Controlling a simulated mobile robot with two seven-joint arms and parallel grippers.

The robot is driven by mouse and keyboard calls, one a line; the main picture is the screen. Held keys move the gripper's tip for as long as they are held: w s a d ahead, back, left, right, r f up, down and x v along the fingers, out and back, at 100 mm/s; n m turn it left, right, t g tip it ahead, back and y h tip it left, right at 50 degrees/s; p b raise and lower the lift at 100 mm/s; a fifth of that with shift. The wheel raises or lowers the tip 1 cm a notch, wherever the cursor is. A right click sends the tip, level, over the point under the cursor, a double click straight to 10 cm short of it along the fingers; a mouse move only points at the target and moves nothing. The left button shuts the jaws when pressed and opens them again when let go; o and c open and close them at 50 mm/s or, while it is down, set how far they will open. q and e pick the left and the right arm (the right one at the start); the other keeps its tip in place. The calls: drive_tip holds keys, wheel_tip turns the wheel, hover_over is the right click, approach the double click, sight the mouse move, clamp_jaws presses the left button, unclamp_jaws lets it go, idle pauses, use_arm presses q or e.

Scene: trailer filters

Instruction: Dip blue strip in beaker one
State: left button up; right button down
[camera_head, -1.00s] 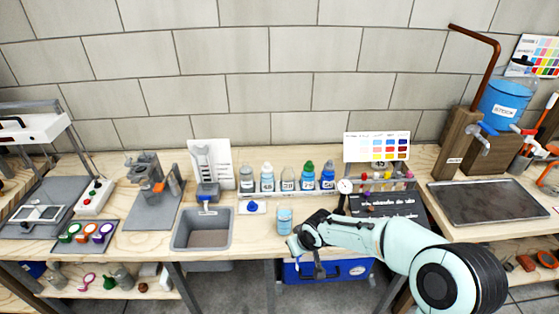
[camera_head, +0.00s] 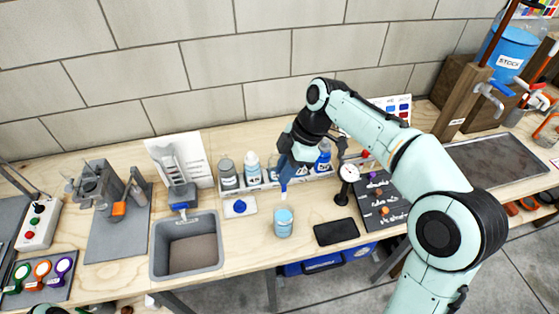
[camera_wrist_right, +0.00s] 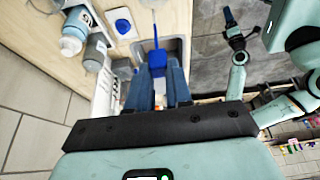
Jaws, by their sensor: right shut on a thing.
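My right gripper (camera_head: 287,168) is shut on the blue strip (camera_head: 284,186), which hangs downward from its fingers. The strip also shows between the blue fingers in the right wrist view (camera_wrist_right: 157,61), with a thin stem beyond it. A small clear beaker with light blue liquid (camera_head: 283,224) stands on the bench near the front edge. In the head view the strip's lower end appears above and slightly behind the beaker, apart from its rim. The beaker's label is too small to read. My left gripper (camera_wrist_right: 238,35) shows small in the wrist view, fingers apart.
A row of labelled bottles (camera_head: 252,167) stands behind, partly hidden by my right arm. A grey sink (camera_head: 187,245) is left of the beaker. A white card with a blue knob (camera_head: 239,206) lies near.

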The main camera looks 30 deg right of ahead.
sight(285, 188)
drive_tip(key=shift+s+f+b, duration=0.25)
drive_tip(key=shift+f+b, duration=0.4)
drive_tip(key=shift+f, duration=0.6)
drive_tip(key=shift+f+b, duration=1.15)
drive_tip(key=shift+f, duration=0.75)
wheel_tip(285, 188, down, 6)
drive_tip(key=b, duration=0.4)
drive_tip(key=shift+w, duration=0.1)
use_arm(q)
drive_tip(key=s+f+b, duration=0.1)
drive_tip(key=s+f, duration=0.3)
drive_tip(key=f, duration=0.6)
drive_tip(key=shift+s+f+g+b, duration=0.25)
drive_tip(key=shift+s+g+b, duration=0.05)
drive_tip(key=shift+b, duration=0.1)
use_arm(e)
drive_tip(key=shift+f, duration=1.15)
use_arm(q)
drive_tip(key=shift+r, duration=0.1)
use_arm(e)
drive_tip(key=shift+r, duration=0.15)
